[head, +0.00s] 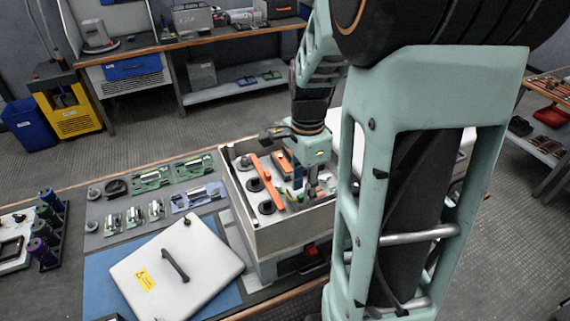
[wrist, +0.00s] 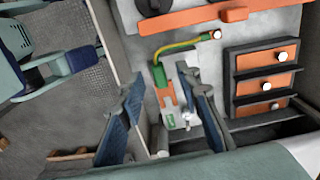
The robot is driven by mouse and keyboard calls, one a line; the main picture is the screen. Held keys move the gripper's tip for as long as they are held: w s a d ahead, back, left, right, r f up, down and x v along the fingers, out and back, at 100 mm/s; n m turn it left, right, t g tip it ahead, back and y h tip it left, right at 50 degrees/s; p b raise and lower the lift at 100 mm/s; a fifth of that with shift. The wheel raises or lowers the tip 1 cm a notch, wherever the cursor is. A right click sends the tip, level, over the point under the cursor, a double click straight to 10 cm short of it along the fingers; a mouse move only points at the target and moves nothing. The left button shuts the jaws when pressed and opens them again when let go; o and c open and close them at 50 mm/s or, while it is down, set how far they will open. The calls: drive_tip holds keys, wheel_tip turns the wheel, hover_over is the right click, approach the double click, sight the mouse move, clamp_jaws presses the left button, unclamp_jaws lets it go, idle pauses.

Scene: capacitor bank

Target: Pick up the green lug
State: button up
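The green lug (wrist: 159,75) shows in the wrist view at the lower end of a yellow-green cable (wrist: 182,46), beside an orange bracket (wrist: 167,97). My gripper (wrist: 158,83) has its two blue-padded fingers spread apart, one to each side of the lug in the picture. No contact with the lug is visible, and I cannot tell how much height lies between them. In the head view my gripper (head: 308,189) reaches down into the open grey box (head: 262,241). I cannot make out the lug there.
A long orange bar (head: 267,182) and dark round terminals lie inside the box near my gripper. An orange-and-black block (wrist: 262,85) stands right of the fingers in the wrist view. The box walls are close. A white cover (head: 205,260) lies on the bench.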

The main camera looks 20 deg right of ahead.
drive_tip(key=shift+f, duration=0.55)
clamp_jaws()
drive_tip(key=shift+r, duration=0.1)
